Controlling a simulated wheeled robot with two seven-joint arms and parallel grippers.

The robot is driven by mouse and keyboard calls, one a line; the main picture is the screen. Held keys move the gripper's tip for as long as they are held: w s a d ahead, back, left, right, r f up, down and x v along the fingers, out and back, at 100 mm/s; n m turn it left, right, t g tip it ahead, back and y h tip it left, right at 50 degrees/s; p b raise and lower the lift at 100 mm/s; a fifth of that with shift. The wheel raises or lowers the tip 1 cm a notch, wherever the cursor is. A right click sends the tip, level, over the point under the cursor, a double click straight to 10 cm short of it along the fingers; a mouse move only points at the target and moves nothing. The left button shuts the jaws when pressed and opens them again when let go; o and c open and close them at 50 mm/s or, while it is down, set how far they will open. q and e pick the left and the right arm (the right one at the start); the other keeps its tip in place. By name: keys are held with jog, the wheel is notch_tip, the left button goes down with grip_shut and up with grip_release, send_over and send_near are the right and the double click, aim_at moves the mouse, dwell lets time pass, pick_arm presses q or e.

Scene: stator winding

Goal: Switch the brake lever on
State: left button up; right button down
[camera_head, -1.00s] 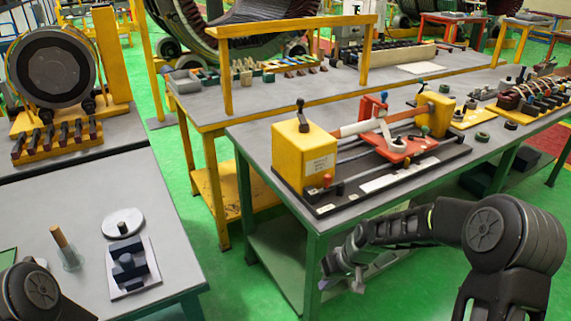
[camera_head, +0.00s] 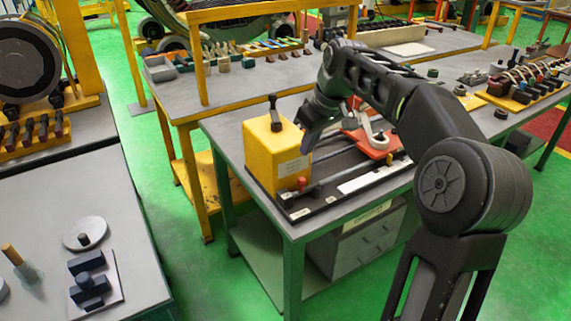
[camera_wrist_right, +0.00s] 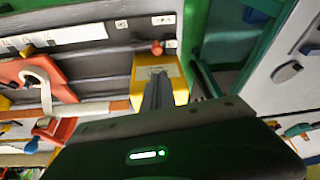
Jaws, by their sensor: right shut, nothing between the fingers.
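The winding machine has a yellow box (camera_head: 272,158) at its left end on the grey table. A dark lever with a black knob (camera_head: 274,110) stands on top of the box. A small red-knobbed lever (camera_head: 301,184) stands low at its front; I cannot tell which is the brake lever. My right gripper (camera_head: 307,142) is shut and empty, pointing down by the right side of the box. In the right wrist view the shut fingers (camera_wrist_right: 158,92) overlap the yellow box (camera_wrist_right: 180,90), and the red knob (camera_wrist_right: 157,47) is clear of them. Whether they touch the box is unclear.
A yellow frame (camera_head: 203,80) rises from the workbench behind. A side table (camera_head: 140,265) with dark blocks is at lower left. Green floor lies between the tables.

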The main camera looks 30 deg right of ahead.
aim_at(300, 183)
jog(key=shift+f, duration=0.15)
jog(key=p+x, duration=0.1)
jog(key=x, duration=0.8)
jog(key=shift+w+f, duration=0.15)
jog(key=shift+f, duration=0.25)
jog(key=shift+s+n, duration=0.35)
jog(key=shift+n, duration=0.35)
jog(key=shift+s+n+y, duration=0.5)
jog(key=shift+n, duration=0.5)
jog(key=shift+s+n+g+y+b, duration=0.4)
jog(key=shift+s+n, duration=0.3)
jog(key=shift+n, duration=0.5)
jog(key=shift+s+d+b, duration=0.5)
jog(key=shift+s+b, duration=0.05)
jog(key=shift+s, duration=0.25)
jog(key=shift+s+d+b, duration=0.5)
jog(key=shift+s+b, duration=0.05)
jog(key=shift+s, duration=0.25)
jog(key=shift+s+d, duration=0.1)
jog(key=shift+d, duration=0.05)
